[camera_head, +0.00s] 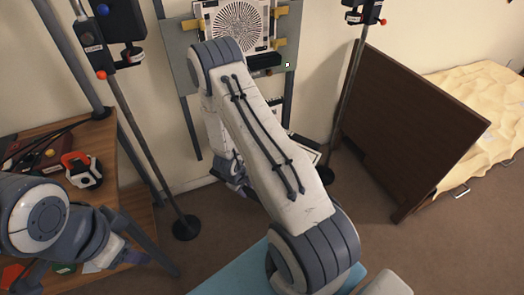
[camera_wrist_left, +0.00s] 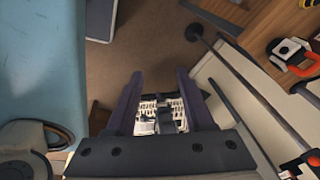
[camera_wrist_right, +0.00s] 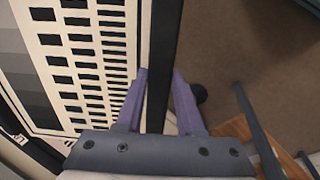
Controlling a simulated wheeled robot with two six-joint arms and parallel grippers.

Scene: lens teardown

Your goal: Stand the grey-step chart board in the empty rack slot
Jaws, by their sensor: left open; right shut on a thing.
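My right gripper (camera_wrist_right: 158,75) is shut on the edge of a white board (camera_wrist_right: 120,50) in the right wrist view. The board's face shows rows of black bars and a column of grey patches at far left. In the head view my right gripper (camera_head: 238,185) is low near the wall and my forearm covers most of what it holds. My left gripper (camera_wrist_left: 157,85) is open; a white and black patterned thing (camera_wrist_left: 160,112) shows between its fingers, apparently beyond them. In the head view it (camera_head: 125,252) is beside the wooden shelf. I cannot make out the empty rack slot.
A round star chart (camera_head: 238,22) hangs on a grey wall panel. Lamp stands with round black bases (camera_head: 186,228) rise from the floor. A brown wooden panel (camera_head: 405,125) stands at right beside a bed (camera_head: 475,110). A wooden shelf (camera_head: 115,175) holds tools. Brown floor is open at right.

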